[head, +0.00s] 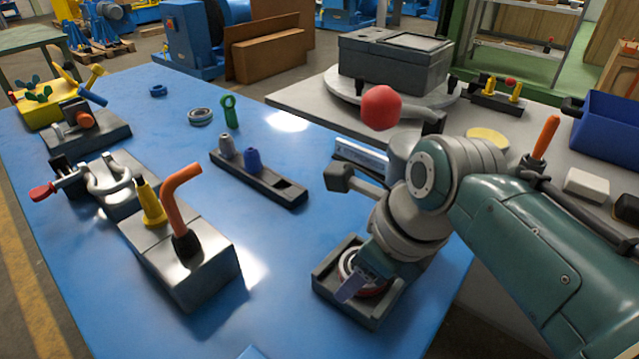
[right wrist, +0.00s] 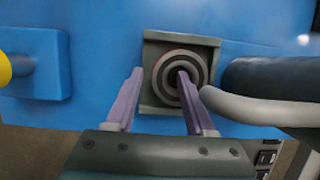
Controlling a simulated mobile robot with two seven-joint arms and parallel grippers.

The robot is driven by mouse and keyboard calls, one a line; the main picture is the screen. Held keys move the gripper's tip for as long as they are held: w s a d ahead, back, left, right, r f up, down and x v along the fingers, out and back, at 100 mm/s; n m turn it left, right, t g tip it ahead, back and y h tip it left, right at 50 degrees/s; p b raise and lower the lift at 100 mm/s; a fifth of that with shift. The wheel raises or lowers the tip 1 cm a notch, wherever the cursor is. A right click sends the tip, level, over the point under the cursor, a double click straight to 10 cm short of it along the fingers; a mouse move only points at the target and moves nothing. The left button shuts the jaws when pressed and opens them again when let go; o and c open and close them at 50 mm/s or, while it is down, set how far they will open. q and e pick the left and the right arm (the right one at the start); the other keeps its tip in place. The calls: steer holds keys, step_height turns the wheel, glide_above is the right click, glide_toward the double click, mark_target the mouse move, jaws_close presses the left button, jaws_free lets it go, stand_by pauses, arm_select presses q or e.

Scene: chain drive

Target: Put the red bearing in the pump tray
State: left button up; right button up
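The red bearing (head: 374,291), a ringed disc with a red rim, sits in a square dark grey tray (head: 325,281) at the front of the blue table. In the right wrist view the bearing (right wrist: 162,80) shows as concentric grey rings inside the tray (right wrist: 150,50). My right gripper (head: 352,284) is above the tray and partly covers the bearing in the head view. Contact cannot be told. My left gripper is not in view.
A dark rack (head: 285,191) with two plugs lies behind the tray. A metal block (head: 190,275) with an orange handle stands to the left. A grey ring (head: 200,117) and a blue ring (head: 158,91) lie farther back. Blue tabletop around the tray's left is clear.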

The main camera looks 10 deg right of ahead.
steer(key=shift+p+v, duration=1.1)
steer(key=shift+v, duration=0.85)
steer(key=s+d+p, duration=0.1)
steer(key=s+d, duration=0.5)
steer(key=s, duration=0.3)
steer(key=s+r+n+h, duration=0.1)
steer(key=s+r+n, duration=0.3)
steer(key=n, duration=1.1)
steer(key=s+r+n+h, duration=0.1)
steer(key=s+r+n, duration=0.3)
steer(key=n, duration=1.1)
steer(key=shift+s+r, duration=0.25)
steer(key=shift+s, duration=0.75)
